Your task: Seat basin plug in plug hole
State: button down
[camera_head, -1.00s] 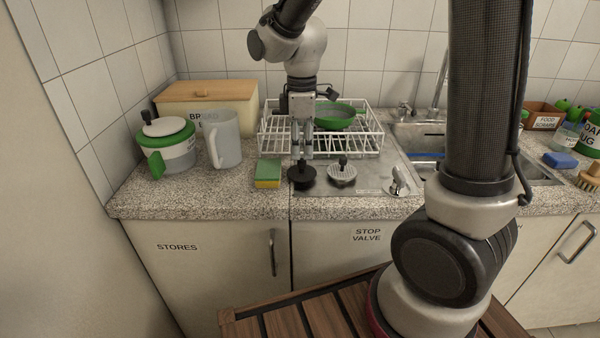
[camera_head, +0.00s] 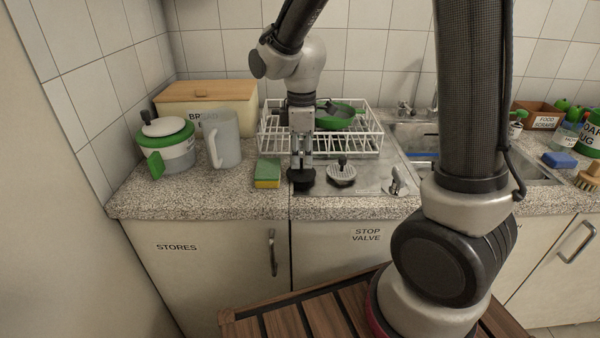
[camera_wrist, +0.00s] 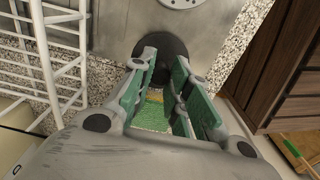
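The black basin plug (camera_head: 301,181) sits on the metal drainer just left of a round perforated strainer (camera_head: 341,175) with a black knob. My gripper (camera_head: 301,163) points straight down directly over the plug, and its fingers hide the plug's top. In the wrist view the plug (camera_wrist: 166,48) is a dark disc at the fingertips. The green-padded fingers (camera_wrist: 164,60) stand apart on either side of its middle; contact with its knob cannot be made out. The sink (camera_head: 425,140) lies to the right, partly behind my arm, and I cannot make out a plug hole.
A green and yellow sponge (camera_head: 267,173) is close left of the plug. A white wire dish rack (camera_head: 270,130) with a green pan (camera_head: 338,119) stands behind. A small metal tap-like fitting (camera_head: 398,182) is to the right. A jug (camera_head: 222,140) stands further left.

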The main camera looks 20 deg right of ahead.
aim_at(301, 160)
jog(key=shift+r, duration=0.2)
jog(key=shift+r, duration=3.35)
